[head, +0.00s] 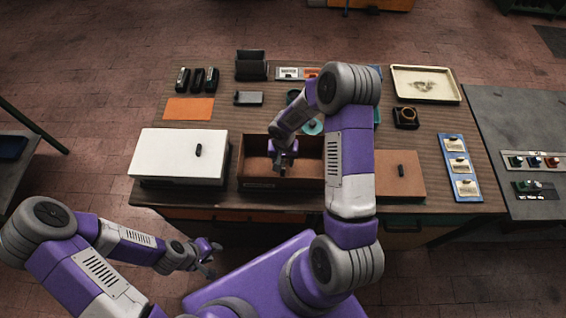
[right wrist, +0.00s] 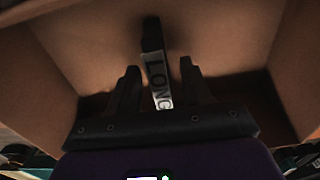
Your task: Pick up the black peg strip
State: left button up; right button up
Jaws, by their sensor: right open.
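A narrow black strip (right wrist: 152,34) with a white label reading LONG (right wrist: 160,80) lies inside the open brown box; I take it for the black peg strip. My right gripper (right wrist: 161,72) is open, with one finger on each side of the labelled part and a gap to each. In the head view my right gripper (head: 284,166) reaches down into the open box (head: 257,184), and the strip cannot be made out there. My left gripper (head: 212,258) is open and empty, in front of the table at the lower left, away from the box.
A white-lidded box (head: 180,155) stands left of the open box, and a brown lidded one (head: 398,177) stands right. Behind are an orange sheet (head: 188,109), a cream tray (head: 425,84) and several black items. A blue panel (head: 460,168) lies at the right edge.

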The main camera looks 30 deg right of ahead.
grip_shut()
